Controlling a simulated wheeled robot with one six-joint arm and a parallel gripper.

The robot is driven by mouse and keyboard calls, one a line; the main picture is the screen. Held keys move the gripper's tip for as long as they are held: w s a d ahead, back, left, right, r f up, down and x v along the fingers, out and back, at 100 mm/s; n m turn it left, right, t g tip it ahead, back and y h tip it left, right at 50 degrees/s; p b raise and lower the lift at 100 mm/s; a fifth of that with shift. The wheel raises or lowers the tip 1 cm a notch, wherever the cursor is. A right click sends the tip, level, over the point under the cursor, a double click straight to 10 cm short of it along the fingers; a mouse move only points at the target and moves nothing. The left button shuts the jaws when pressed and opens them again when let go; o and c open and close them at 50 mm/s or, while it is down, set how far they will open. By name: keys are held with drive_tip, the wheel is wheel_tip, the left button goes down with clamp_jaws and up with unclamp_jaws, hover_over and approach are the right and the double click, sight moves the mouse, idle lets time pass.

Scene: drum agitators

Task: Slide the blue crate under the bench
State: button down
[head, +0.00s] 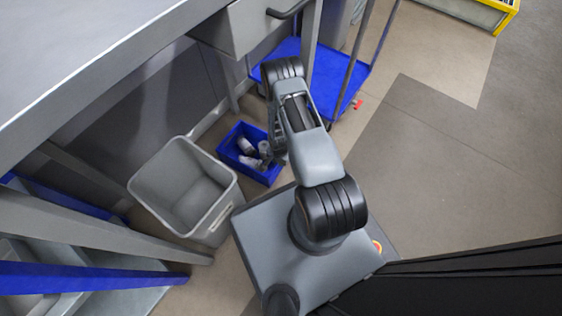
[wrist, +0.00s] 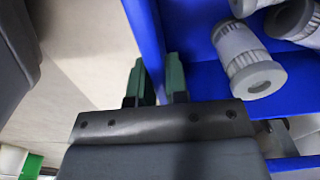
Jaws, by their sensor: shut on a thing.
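The blue crate (head: 263,180) stands on the floor beside the bench (head: 90,60), near the foot of the drawer unit, and holds several white and grey cylinders. My gripper (head: 279,156) reaches down to the crate's right side in the head view, its fingers partly hidden by my arm. In the wrist view my gripper (wrist: 158,82) has its two green fingers on either side of the crate's blue wall (wrist: 147,38), shut on it. The cylinders lie inside, to the right of the fingers. How much of the crate lies beneath the benchtop is hard to tell.
A grey bin (head: 186,190) stands just left of the crate, close to it. A blue-decked trolley (head: 345,85) is behind and right. A drawer unit (head: 238,27) hangs under the bench. Blue and grey shelving (head: 85,278) fills the lower left. Open floor lies to the right.

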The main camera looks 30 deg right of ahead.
drive_tip(key=shift+w, duration=0.1)
drive_tip(key=c, duration=1.1)
unclamp_jaws()
drive_tip(key=shift+d, duration=0.1)
drive_tip(key=shift+o, duration=0.2)
wheel_tip(320, 180, up, 8)
drive_tip(key=p, duration=0.6)
